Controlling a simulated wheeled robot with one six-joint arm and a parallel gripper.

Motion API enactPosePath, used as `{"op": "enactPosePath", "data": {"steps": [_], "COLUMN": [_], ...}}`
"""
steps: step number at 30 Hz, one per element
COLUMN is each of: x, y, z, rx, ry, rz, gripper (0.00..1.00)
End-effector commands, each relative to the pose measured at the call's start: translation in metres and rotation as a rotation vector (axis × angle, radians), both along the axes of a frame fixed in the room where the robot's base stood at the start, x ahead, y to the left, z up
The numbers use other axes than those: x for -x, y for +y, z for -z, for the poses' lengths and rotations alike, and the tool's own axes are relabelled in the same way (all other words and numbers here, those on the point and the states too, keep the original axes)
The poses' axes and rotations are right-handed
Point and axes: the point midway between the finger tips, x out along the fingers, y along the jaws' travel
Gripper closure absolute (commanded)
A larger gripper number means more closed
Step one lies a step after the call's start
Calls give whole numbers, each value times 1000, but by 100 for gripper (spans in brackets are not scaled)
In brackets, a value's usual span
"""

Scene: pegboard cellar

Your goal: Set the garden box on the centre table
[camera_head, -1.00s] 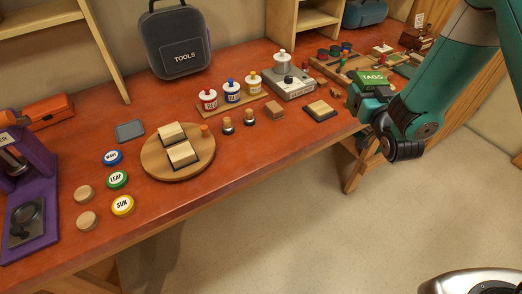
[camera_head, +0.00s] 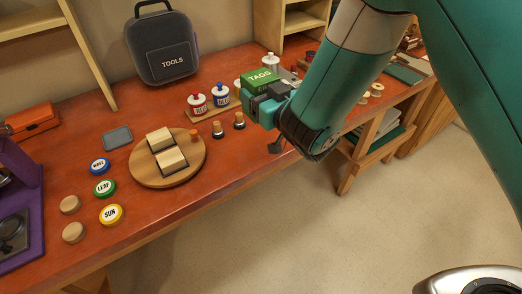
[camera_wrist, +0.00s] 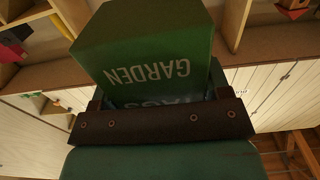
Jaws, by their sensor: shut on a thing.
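The garden box (camera_head: 262,77) is a green box with a white TAGS label in the head view. In the wrist view the box (camera_wrist: 150,50) shows the word GARDEN upside down. My gripper (camera_head: 268,98) is shut on it and holds it above the front part of a long red-brown workbench (camera_head: 68,150). The gripper's dark jaws (camera_wrist: 160,112) cross the lower part of the box in the wrist view. I cannot tell whether this workbench is the centre table.
A round wooden board (camera_head: 190,172) with two light blocks lies left of my gripper. Small corked bottles (camera_head: 218,129) and labelled paint bottles (camera_head: 197,103) stand near the box. A dark TOOLS case (camera_head: 163,48) stands behind. Coloured lids (camera_head: 104,187) lie at left. Floor is clear in front.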

Motion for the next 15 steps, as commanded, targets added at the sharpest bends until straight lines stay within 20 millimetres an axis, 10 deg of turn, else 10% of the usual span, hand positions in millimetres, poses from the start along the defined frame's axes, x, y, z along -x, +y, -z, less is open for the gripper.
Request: {"op": "enactPosePath", "data": {"steps": [15], "x": [-1], "y": [-1], "z": [99], "rx": [-1], "ry": [-2], "rz": [1], "gripper": [57]}}
